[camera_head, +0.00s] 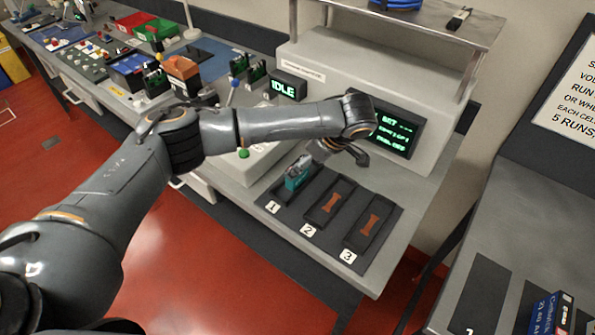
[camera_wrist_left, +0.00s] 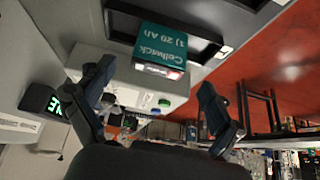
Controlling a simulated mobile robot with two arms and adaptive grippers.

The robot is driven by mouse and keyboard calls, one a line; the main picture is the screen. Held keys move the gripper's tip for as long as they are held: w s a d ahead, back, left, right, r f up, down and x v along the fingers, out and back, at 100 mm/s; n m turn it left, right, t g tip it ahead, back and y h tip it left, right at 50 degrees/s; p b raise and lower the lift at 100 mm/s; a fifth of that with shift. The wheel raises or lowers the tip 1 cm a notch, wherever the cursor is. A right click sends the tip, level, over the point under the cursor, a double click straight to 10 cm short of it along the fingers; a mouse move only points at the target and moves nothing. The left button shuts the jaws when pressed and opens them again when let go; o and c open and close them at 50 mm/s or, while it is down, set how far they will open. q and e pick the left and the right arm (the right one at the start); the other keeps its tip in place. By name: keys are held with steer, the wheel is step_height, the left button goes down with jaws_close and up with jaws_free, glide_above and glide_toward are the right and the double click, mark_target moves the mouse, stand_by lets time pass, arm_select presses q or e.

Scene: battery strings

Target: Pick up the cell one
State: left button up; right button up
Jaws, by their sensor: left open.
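A teal cell (camera_head: 298,172) stands in the slot marked 1 of the dark three-slot tray (camera_head: 388,217) on the grey bench. In the left wrist view the teal cell (camera_wrist_left: 160,48), lettered "Cellwick", lies ahead of the fingertips, roughly between their lines. My left gripper (camera_head: 332,156) is open and empty just right of the cell in the head view, its fingers partly hidden by the wrist. In the left wrist view the fingers of my left gripper (camera_wrist_left: 156,80) are spread wide. I cannot tell whether either finger touches the cell. My right gripper is not in view.
Slots 2 (camera_head: 331,203) and 3 (camera_head: 369,225) hold no cell. A tester with a lit screen (camera_head: 395,133) stands behind the tray, under a raised shelf (camera_head: 428,27). Another bench at the lower right bears a blue cell (camera_head: 546,313). Tools crowd the bench's far left.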

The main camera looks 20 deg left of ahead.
arm_select(q)
steer(key=p+x, duration=0.1)
steer(key=x, duration=0.3)
steer(key=shift+w+a, duration=0.2)
steer(key=shift+r, duration=0.15)
steer(key=c, duration=1.5)
